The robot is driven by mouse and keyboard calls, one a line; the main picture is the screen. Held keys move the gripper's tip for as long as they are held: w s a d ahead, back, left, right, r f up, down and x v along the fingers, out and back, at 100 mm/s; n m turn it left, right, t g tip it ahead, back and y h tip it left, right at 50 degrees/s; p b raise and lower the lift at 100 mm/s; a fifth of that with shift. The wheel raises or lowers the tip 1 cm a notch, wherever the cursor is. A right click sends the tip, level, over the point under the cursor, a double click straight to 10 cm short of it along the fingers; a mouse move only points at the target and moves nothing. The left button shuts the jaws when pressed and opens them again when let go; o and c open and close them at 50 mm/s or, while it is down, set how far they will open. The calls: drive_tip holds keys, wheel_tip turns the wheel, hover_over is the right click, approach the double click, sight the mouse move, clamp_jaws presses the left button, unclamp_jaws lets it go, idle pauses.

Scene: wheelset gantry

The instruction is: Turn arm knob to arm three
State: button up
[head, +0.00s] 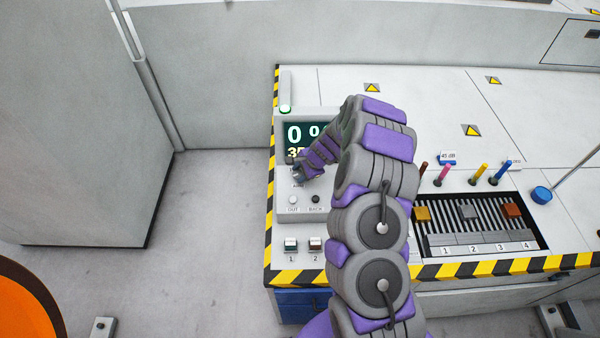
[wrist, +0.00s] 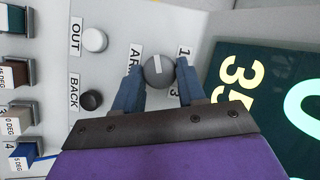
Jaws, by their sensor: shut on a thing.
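The arm knob (wrist: 158,71) is a round grey dial with a white pointer mark, on the light panel between the "ARM" label and the numbers. The "1" and "3" show beside it in the wrist view; the 2 is hidden or not legible. The white mark runs roughly up and down in the wrist view. My gripper (wrist: 160,82) is shut on the knob, with one blue finger on each side. In the head view my gripper (head: 299,173) is at the panel below the display, and it hides most of the knob.
A dark display (head: 306,138) with large digits is just above the knob. The OUT button (wrist: 94,39) and the BACK button (wrist: 92,99) are close by. Buttons 1 (head: 291,244) and 2 (head: 316,244) sit nearer the striped edge. Colored levers (head: 443,175) stand to the right.

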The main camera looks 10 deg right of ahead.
drive_tip(key=shift+s+m+t+b, duration=0.1)
drive_tip(key=shift+m+t+b, duration=0.8)
drive_tip(key=shift+m, duration=1.2)
drive_tip(key=o, duration=1)
drive_tip(key=shift+o, duration=0.2)
drive_tip(key=p+v, duration=0.3)
drive_tip(key=v, duration=1.4)
drive_tip(key=shift+s+d, duration=0.15)
drive_tip(key=shift+s, duration=0.05)
